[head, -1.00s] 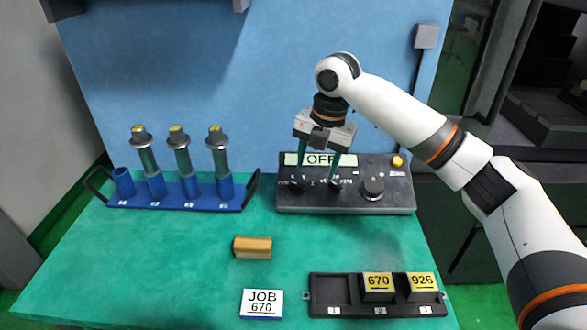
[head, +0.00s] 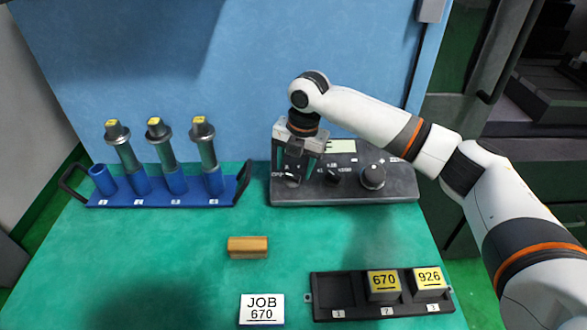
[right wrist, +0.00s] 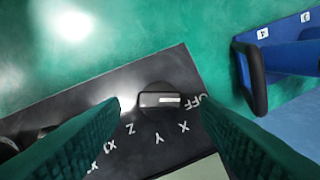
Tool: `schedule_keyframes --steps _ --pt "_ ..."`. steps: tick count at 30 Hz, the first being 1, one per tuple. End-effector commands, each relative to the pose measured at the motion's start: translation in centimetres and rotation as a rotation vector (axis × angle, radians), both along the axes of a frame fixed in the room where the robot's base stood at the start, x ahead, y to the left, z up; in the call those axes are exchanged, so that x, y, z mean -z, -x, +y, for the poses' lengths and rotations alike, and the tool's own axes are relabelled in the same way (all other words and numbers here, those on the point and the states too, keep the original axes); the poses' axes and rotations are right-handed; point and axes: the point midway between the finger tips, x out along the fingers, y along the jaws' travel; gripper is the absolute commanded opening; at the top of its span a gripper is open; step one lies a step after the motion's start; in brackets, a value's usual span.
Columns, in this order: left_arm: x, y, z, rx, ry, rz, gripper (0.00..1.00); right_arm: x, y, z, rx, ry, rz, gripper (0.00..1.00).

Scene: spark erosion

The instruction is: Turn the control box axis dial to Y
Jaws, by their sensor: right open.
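The control box (head: 400,188) stands at the back right of the bench, with a row of dials. The axis dial (head: 291,181) is the leftmost; it is a black knob with a white mark. In the right wrist view the axis dial (right wrist: 160,99) has OFF, X, Y and Z printed around it, and its mark points toward OFF. My right gripper (head: 294,173) is open above the axis dial. In the right wrist view its fingers (right wrist: 160,104) are on either side of the dial; I cannot tell whether they touch it. My left gripper is out of view.
A middle dial (head: 333,178) and a large right dial (head: 373,176) sit close by. The display (head: 341,146) is partly hidden by my gripper. A blue rack (head: 218,198) with several posts stands left. A wooden block (head: 248,247), JOB card (head: 262,309) and black tray (head: 336,289) lie in front.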

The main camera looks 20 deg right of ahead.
Motion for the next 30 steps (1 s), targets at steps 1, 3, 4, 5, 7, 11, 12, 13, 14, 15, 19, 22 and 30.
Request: schedule_keyframes --steps 1,3,4,5,7,11,12,13,14,15,19,22,30 --pt "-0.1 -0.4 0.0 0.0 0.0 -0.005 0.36 0.7 0.0 0.1 0.0 0.0 0.002 0.56" --pt "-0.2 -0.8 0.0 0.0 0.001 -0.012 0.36 1.5 -0.1 0.2 -0.001 0.0 0.001 0.56" --pt "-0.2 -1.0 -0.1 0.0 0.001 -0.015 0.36 1.7 -0.1 0.2 -0.001 0.0 0.001 0.56" --pt "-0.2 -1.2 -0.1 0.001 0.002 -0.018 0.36 1.9 -0.2 0.3 -0.001 0.0 0.0 0.56" --pt "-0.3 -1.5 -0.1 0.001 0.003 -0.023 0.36 2.2 -0.2 0.3 -0.001 0.0 -0.002 0.56" --pt "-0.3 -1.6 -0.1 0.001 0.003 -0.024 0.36 2.5 -0.2 0.3 -0.001 0.001 -0.001 0.56" --pt "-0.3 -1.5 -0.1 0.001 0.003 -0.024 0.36 2.5 -0.2 0.3 -0.001 0.001 -0.001 0.56" --pt "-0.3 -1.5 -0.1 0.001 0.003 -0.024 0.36 2.5 -0.2 0.3 -0.001 0.001 -0.001 0.56" --pt "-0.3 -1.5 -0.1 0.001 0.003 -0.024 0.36 2.4 -0.2 0.3 -0.001 0.001 -0.001 0.56" --pt "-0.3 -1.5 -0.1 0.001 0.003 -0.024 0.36 2.4 -0.2 0.3 -0.001 0.001 -0.001 0.56" --pt "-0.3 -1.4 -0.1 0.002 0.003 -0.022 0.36 2.4 -0.2 0.3 -0.001 0.001 -0.001 0.4" --pt "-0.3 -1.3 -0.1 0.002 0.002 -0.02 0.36 2.4 -0.2 0.3 -0.001 0.001 -0.001 0.24" --pt "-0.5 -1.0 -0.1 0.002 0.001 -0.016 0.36 2.3 -0.2 0.3 0.009 -0.003 -0.001 0.12"
